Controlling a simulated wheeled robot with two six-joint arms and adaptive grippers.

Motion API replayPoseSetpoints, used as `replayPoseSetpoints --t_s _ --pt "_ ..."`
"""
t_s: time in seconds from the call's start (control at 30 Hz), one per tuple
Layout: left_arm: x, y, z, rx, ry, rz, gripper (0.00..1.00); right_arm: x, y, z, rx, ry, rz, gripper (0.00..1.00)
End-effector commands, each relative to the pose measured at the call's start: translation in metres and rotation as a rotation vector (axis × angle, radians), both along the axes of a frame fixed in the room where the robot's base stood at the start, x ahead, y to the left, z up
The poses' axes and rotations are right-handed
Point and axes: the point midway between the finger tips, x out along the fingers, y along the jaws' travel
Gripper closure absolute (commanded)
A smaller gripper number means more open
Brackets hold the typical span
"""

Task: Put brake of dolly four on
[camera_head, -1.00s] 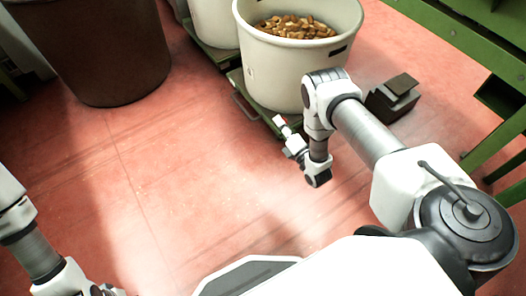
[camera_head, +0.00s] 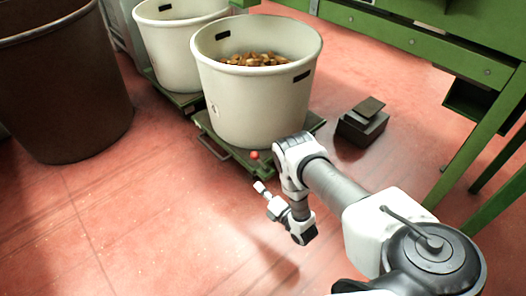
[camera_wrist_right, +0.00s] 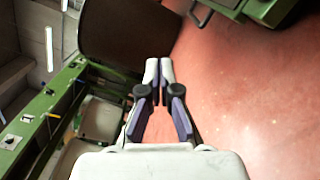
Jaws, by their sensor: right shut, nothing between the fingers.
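A green dolly (camera_head: 236,157) stands on the red floor under the nearer cream tub (camera_head: 245,105), with a metal handle at its front left. A small red knob (camera_head: 254,155) shows at the dolly's front corner, just above my right gripper (camera_head: 259,187) in the head view. I cannot read a number on the dolly. My right gripper is shut and empty, held apart from the knob. Its closed fingers also show in the right wrist view (camera_wrist_right: 158,72), with green metal parts (camera_wrist_right: 245,8) at the top right. My left gripper is not in view.
The tub holds brown corks (camera_head: 255,58). A second cream tub (camera_head: 170,45) stands behind left, and a large brown bin (camera_head: 60,90) at far left. A dark box (camera_head: 362,128) lies right of the dolly. A green frame (camera_head: 480,140) stands at right. The front-left floor is clear.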

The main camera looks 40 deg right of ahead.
Motion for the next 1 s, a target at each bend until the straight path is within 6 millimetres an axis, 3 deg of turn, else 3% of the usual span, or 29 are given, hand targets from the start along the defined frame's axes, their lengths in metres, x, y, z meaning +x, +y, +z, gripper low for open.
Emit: replayPoseSetpoints --t_s 0.03,0.3,0.53,1.0 --pt "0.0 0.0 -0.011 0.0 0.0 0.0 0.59 0.012 0.001 -0.005 0.0 -0.005 0.001 1.0" --pt "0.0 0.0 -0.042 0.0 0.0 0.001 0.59 0.071 0.003 -0.004 0.0 -0.004 0.001 1.0" --pt "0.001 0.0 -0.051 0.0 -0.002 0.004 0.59 0.078 -0.028 0.015 0.0 -0.001 -0.002 1.0" --pt "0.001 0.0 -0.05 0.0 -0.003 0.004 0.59 0.079 -0.032 0.019 0.003 0.0 0.0 1.0"
